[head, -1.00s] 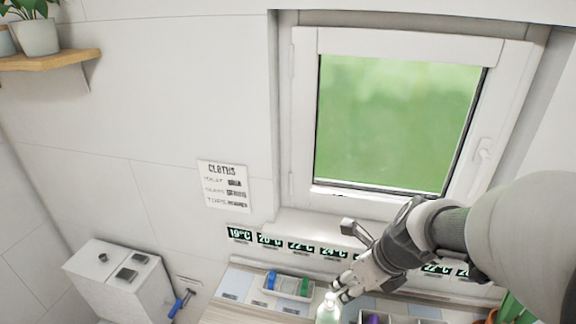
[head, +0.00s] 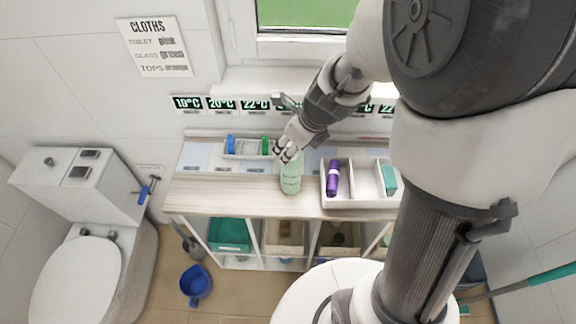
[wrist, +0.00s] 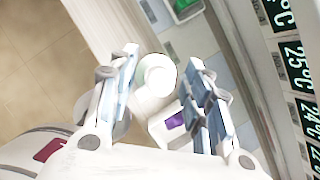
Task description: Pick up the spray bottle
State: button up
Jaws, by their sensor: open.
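The spray bottle (head: 290,179) is pale green and stands upright on the wooden counter (head: 228,192), left of a white divided tray. My gripper (head: 287,151) is at its top in the head view and hides the head of the bottle. In the wrist view the round whitish top of the bottle (wrist: 157,74) shows between the two fingers of my gripper (wrist: 163,60). The fingers are apart, one on each side, with a gap visible on the right.
The white divided tray (head: 350,202) holds a purple bottle (head: 333,178) and a teal item (head: 389,180). Behind is a small tray (head: 236,157) with blue and green items. A wall with temperature labels (head: 221,104) closes the back. Counter left of the bottle is clear.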

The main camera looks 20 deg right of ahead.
jog(key=shift+w+f, duration=0.1)
jog(key=shift+f, duration=0.2)
jog(key=shift+r, duration=0.15)
grip_shut()
